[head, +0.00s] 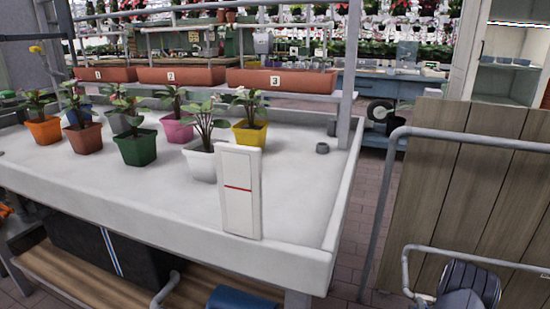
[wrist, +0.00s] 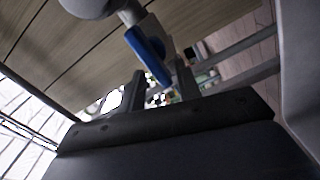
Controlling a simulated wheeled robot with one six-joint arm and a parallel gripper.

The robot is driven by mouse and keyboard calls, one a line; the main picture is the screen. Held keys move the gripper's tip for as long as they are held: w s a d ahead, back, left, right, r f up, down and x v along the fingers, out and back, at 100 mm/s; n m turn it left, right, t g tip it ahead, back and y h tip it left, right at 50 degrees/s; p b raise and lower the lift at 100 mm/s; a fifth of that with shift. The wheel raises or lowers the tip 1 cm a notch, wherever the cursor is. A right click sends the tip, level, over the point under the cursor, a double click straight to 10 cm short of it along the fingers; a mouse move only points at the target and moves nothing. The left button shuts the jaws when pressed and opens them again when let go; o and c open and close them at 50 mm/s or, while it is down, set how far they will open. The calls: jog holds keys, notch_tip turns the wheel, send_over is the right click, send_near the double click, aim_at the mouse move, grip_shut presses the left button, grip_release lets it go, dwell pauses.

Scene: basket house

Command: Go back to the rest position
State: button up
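My gripper (wrist: 161,82) shows in the wrist view as a dark palm with two fingers standing apart. It is open, and background shows through the gap between the fingers, with nothing held. A blue piece on a grey rounded part (wrist: 148,55) shows just beyond the fingers; I cannot tell what it is. My gripper does not show clearly in the head view. Wooden boards (wrist: 75,50) fill the upper left of the wrist view.
A white table (head: 290,205) bears several potted plants, including a yellow pot (head: 249,134), a white pot (head: 200,161) and a green pot (head: 136,148). A white panel with a red line (head: 240,192) stands at its front. Wooden panels (head: 470,190) and a grey rail (head: 378,215) stand right.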

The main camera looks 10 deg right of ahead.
jog(key=shift+d+r+m, duration=0.1)
jog(key=shift+r+m, duration=0.15)
jog(key=shift+m, duration=0.75)
